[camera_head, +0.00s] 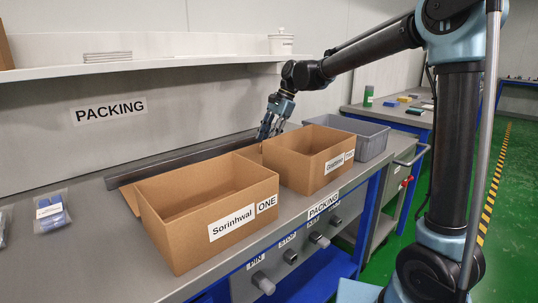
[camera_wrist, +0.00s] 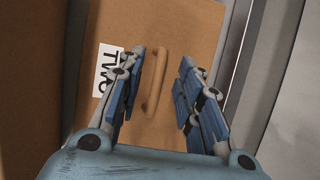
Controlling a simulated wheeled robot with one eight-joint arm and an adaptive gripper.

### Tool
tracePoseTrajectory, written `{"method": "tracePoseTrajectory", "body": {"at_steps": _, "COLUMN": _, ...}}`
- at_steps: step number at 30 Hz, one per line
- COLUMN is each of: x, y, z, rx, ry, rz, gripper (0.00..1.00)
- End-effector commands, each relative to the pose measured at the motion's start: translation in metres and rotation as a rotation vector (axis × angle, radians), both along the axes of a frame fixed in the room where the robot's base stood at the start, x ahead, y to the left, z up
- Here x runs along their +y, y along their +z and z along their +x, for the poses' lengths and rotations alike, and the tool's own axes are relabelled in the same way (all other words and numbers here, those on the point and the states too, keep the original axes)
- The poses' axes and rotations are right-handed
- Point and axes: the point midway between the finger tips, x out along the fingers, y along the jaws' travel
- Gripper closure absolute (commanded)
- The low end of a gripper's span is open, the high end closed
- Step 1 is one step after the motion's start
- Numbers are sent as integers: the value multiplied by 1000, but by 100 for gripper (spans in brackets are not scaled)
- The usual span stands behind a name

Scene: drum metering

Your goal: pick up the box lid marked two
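The box lid marked TWO (camera_wrist: 182,32) is a flat brown cardboard panel with a white label and a raised tan handle (camera_wrist: 156,82), seen in the wrist view. My gripper (camera_wrist: 168,62) is open over the lid, with the handle between its fingers, nearer the left one. I cannot tell how far the fingertips are above the lid. In the head view my gripper (camera_head: 268,134) points down behind the far box, and the lid is largely hidden there.
A cardboard box marked ONE (camera_head: 190,222) stands in front on the grey packing bench (camera_head: 80,255). A second cardboard box (camera_head: 300,172) is beyond it, with a grey bin (camera_head: 372,142) behind. A raised metal strip (camera_head: 160,172) runs along the wall side. A shelf (camera_head: 180,62) hangs above.

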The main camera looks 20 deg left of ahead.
Motion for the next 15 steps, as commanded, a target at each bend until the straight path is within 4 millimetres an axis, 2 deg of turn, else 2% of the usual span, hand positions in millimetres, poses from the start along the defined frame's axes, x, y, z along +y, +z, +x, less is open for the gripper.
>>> {"method": "tracePoseTrajectory", "body": {"at_steps": 6, "x": 7, "y": -19, "z": -5, "rx": 0, "ry": 2, "rz": 0, "gripper": 67}}
{"method": "tracePoseTrajectory", "body": {"at_steps": 14, "x": 8, "y": -20, "z": -6, "rx": 0, "ry": 1, "rz": 0, "gripper": 67}}
{"method": "tracePoseTrajectory", "body": {"at_steps": 15, "x": 8, "y": -20, "z": -6, "rx": 0, "ry": 1, "rz": 0, "gripper": 76}}
